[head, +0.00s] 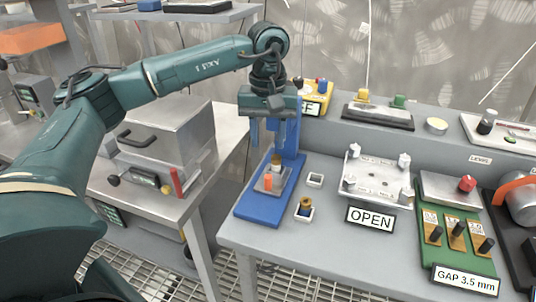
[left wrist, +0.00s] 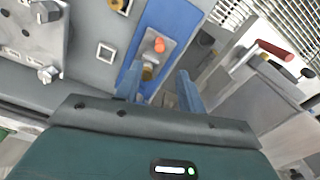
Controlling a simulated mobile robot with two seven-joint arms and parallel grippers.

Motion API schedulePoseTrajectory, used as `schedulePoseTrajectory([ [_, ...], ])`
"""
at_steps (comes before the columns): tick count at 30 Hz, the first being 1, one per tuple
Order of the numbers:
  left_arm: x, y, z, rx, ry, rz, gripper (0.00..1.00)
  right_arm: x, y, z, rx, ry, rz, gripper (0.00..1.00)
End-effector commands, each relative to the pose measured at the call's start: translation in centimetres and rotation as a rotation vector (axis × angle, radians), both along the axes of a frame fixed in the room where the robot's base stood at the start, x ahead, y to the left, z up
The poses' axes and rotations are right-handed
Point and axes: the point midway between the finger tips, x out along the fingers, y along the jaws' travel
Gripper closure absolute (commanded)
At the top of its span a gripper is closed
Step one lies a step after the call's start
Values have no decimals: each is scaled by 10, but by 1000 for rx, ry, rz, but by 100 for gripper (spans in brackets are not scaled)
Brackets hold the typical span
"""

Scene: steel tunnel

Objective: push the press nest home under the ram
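The blue press (head: 262,207) stands on the grey bench with its base toward the front and its column behind my gripper. The grey nest (head: 283,178) sits on that base, with an orange knob (head: 268,182) at its front and a brass-coloured part (head: 276,165) behind the knob. The knob (left wrist: 159,45) and brass part (left wrist: 147,74) also show in the left wrist view. My left gripper (head: 268,138) is above the nest, fingers pointing down, open and empty; its spread fingers (left wrist: 160,88) show in the left wrist view. It hides the ram. My right gripper is out of view.
A white fixture plate (head: 380,178) and OPEN sign (head: 370,218) lie further right. A metal box (head: 165,140) stands on the left table, across a gap.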

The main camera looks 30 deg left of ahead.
Motion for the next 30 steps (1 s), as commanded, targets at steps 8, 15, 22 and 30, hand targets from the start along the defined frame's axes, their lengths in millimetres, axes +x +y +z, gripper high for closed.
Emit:
schedulePoseTrajectory([
  [8, 0, 0, 16, 0, 1, 0, 61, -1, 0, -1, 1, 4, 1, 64],
  [15, 0, 0, 16, 0, 1, 2, 61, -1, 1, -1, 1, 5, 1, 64],
  [22, -2, -4, 14, 27, -8, 238, 61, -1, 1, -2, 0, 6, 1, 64],
  [30, -6, -12, 9, 82, -76, 932, 61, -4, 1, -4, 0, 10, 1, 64],
])
